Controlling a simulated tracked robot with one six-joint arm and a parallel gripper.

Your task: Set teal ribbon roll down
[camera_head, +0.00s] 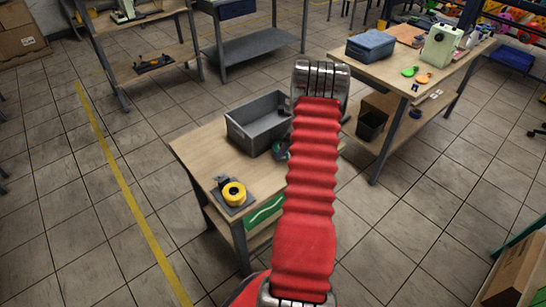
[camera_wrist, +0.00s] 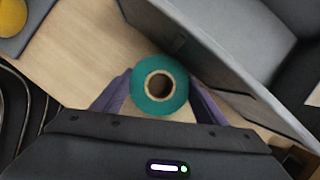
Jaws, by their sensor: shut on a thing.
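The teal ribbon roll (camera_wrist: 140,97) sits between the purple fingers of my gripper (camera_wrist: 160,103) in the wrist view, its hollow core facing the camera. My gripper is shut on it, over the wooden table beside the grey bin. In the head view only a small teal edge of the roll (camera_head: 282,150) shows left of my red arm sleeve, which hides the gripper. I cannot tell whether the roll touches the tabletop (camera_head: 200,150).
An open grey bin (camera_head: 240,132) stands at the back of the table, close to the roll. A yellow roll (camera_head: 234,192) lies on a dark plate at the table's front left. Bare tabletop lies between them. Another workbench (camera_head: 385,76) stands at the right.

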